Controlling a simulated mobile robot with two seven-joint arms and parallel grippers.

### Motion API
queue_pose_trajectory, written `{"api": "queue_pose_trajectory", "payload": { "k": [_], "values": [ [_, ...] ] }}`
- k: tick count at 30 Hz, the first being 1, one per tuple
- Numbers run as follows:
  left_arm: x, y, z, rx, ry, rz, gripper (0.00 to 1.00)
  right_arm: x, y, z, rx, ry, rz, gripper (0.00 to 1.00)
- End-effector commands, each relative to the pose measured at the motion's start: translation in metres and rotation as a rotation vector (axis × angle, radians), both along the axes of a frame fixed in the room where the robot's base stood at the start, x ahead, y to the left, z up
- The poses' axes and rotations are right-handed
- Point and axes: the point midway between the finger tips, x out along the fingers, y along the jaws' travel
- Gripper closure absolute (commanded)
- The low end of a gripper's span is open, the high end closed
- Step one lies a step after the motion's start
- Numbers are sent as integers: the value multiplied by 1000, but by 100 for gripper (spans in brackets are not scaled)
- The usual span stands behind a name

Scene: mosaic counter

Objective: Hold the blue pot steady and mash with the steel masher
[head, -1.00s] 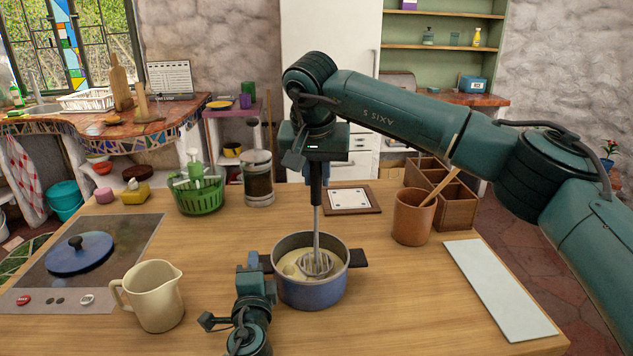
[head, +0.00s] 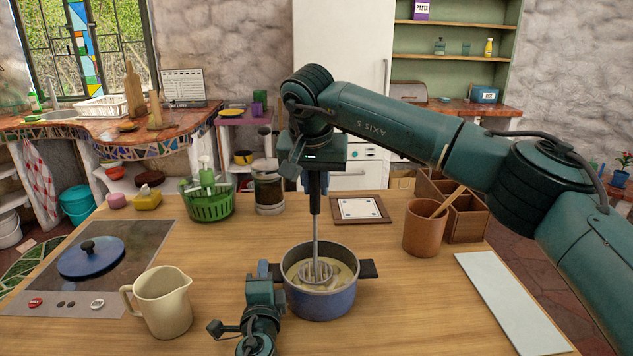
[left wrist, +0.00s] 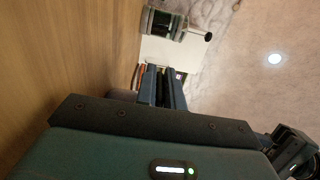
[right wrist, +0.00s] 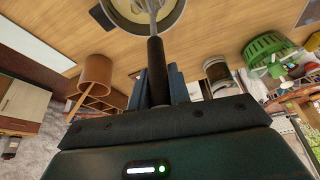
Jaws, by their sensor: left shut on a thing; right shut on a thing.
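The blue pot (head: 322,303) stands on the wooden counter, upright, with pale yellow mash or potato pieces (head: 340,272) inside. My left gripper (head: 268,271) is at the pot's left handle and shut on it. The pot's right dark handle (head: 368,269) is free. My right gripper (head: 314,178) is above the pot, shut on the black handle of the steel masher (head: 316,238). The masher is nearly upright, its wire head down in the food, left of the pot's middle. In the right wrist view, the masher's black handle (right wrist: 156,70) runs from the fingers towards the pot (right wrist: 120,17).
A cream jug (head: 163,302) stands left of my left gripper. Behind it is a hob with a blue lid (head: 91,258). A brown crock (head: 425,228) and a pale board (head: 505,300) are on the right. A green basket (head: 208,205) and a framed tile (head: 360,209) stand behind.

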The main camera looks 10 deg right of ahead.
Motion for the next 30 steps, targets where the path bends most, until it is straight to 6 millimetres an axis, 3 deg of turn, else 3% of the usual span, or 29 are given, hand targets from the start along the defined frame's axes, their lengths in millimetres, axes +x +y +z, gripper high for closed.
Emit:
{"api": "queue_pose_trajectory", "payload": {
  "k": [18, 23, 30],
  "values": [
    [-1, 0, -2, 1, 4, 0, 100, 0, 0, -44, 1, 0, 0, 100],
    [-1, 0, -2, 1, 4, 0, 100, 0, 0, -39, 1, -2, -1, 100],
    [-1, 0, -2, 1, 4, 0, 100, 0, 0, -18, 1, -3, 0, 100]
  ]
}}
